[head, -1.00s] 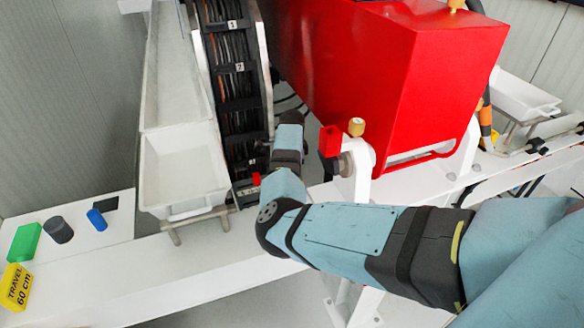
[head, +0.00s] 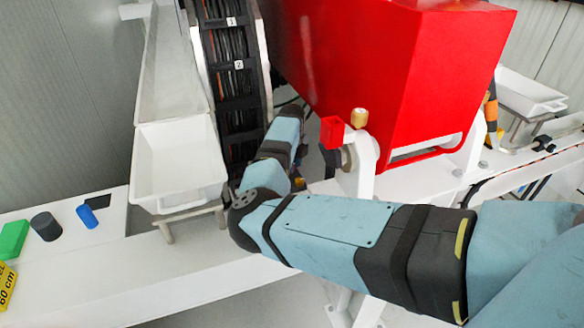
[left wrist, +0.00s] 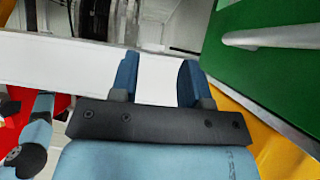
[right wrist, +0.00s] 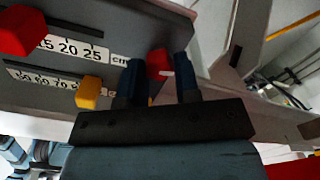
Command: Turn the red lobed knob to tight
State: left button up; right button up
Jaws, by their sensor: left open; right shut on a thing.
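In the right wrist view, my right gripper (right wrist: 159,78) is shut on a red piece, which I take to be the red lobed knob (right wrist: 158,62). It shows between the fingertips at the edge of a grey scale panel (right wrist: 110,65). Its lobes and turning angle are hidden by the fingers. In the head view my right forearm covers the knob, and the fingertips are not clear there. My left gripper (left wrist: 157,80) is open and empty in the left wrist view, above a white surface. It is outside the head view.
The scale panel carries a red block (right wrist: 20,32) and a yellow block (right wrist: 88,93) close to my right gripper. In the head view, a red housing (head: 390,70), a bracket with a red cube (head: 332,132) and a brass knob (head: 359,117), and a white bin (head: 178,160) surround my arm.

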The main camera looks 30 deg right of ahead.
jog(key=shift+m+b, duration=0.6)
jog(key=shift+m, duration=0.6)
jog(key=o, duration=0.9)
jog(key=shift+r, duration=0.1)
notch_tip(320, 180, up, 14)
jog(key=shift+f+b, duration=0.15)
jog(key=shift+b, duration=0.95)
